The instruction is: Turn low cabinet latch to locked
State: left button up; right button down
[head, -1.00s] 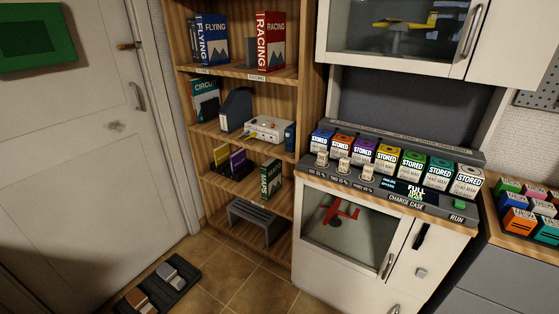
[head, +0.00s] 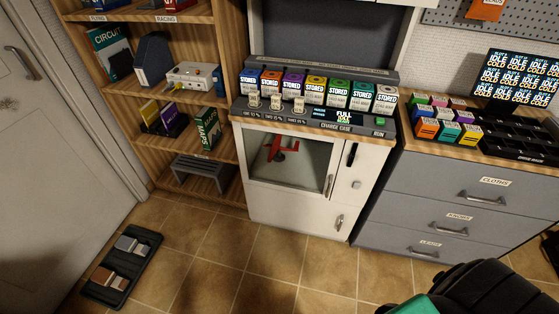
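The low cabinet (head: 290,205) is white and stands under the charge case counter, with a glass door (head: 285,162) at its left. On the narrow panel right of the glass is a black, near-upright latch-like lever (head: 352,154). Below it is a small grey square knob (head: 356,184). I cannot read any locked or unlocked marking at this size. The glass door looks closed and a red model plane (head: 281,149) shows behind it. Neither gripper shows; a dark and teal part of my own body fills the bottom right corner.
A grey drawer unit (head: 455,200) stands right of the cabinet, with colored boxes on top. A wooden bookshelf (head: 190,105) is to the left. A black tray (head: 124,265) lies on the floor at left. The tiled floor (head: 240,270) before the cabinet is clear.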

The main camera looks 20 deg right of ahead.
aim_at(355, 148)
jog(key=z, duration=1.4)
